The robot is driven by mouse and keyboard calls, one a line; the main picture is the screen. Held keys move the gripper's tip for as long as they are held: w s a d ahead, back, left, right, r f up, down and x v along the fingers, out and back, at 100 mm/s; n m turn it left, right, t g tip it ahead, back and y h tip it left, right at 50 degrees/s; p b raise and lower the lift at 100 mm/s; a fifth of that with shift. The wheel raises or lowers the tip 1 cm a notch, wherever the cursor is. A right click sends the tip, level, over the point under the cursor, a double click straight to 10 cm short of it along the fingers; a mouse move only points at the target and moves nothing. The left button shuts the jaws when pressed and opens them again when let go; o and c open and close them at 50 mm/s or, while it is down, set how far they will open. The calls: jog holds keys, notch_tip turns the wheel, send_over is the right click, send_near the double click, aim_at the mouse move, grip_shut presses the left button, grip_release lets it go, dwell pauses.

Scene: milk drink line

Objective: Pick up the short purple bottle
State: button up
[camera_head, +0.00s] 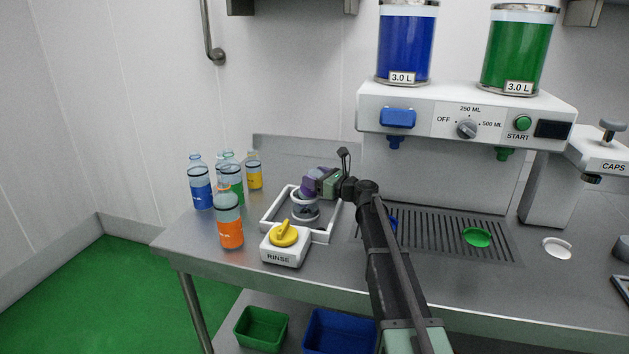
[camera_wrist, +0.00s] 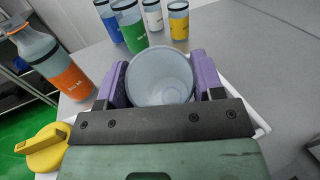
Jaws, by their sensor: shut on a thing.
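My gripper (camera_head: 313,184) is over the white-framed rinse station (camera_head: 325,234) at the left of the counter. In the wrist view, its two purple fingers (camera_wrist: 161,82) are shut on a pale, round, hollow-looking container (camera_wrist: 160,70), seen end-on between them. I take it for the short purple bottle, but no purple band on it can be made out, as the fingers cover its sides.
Left of the station stand bottles with orange (camera_head: 230,231), blue (camera_head: 201,190), green (camera_head: 235,185) and yellow (camera_head: 254,176) bands, and a white one (camera_wrist: 153,15). A yellow rinse knob (camera_head: 284,234) is in front. The dispenser (camera_head: 462,110) and drip grate (camera_head: 450,232) are right.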

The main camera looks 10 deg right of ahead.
notch_tip(320, 180, up, 12)
jog(key=p, duration=1.2)
jog(key=s+a, duration=0.4)
jog(key=s, duration=0.4)
jog(key=s+a+b, duration=0.1)
jog(key=s+a, duration=0.3)
jog(key=s, duration=0.4)
jog(key=shift+a+f, duration=0.15)
jog(key=shift+f, duration=0.15)
